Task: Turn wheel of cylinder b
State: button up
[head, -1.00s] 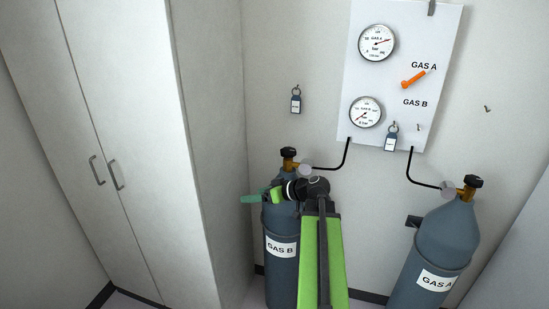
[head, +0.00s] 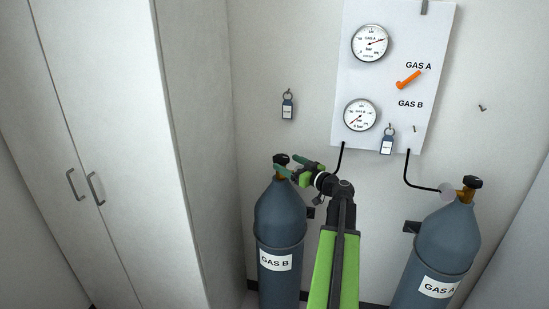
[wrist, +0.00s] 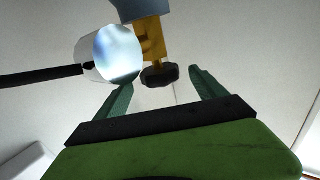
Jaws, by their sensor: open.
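Cylinder b (head: 280,215), blue-grey and labelled GAS B, stands upright against the wall in the head view. Its black wheel (head: 281,159) sits on top of the valve. In the wrist view the wheel (wrist: 158,76) shows upside down on the brass valve (wrist: 148,42), with the regulator (wrist: 112,53) beside it. My gripper (head: 291,164) is open at the wheel's height, just right of it in the head view. In the wrist view its two green fingers (wrist: 160,88) stand apart, with the wheel between them near the tips. I see no clear contact.
Cylinder a (head: 445,235) stands at right. A white gauge panel (head: 425,35) with an orange lever (head: 408,80) hangs above. A black hose (wrist: 40,77) leaves the regulator in the wrist view. A tall cabinet (head: 100,120) stands at left.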

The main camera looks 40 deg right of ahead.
aim_at(275, 156)
jog(key=w, duration=0.8)
jog(key=shift+d, duration=0.15)
jog(key=shift+c, duration=0.3)
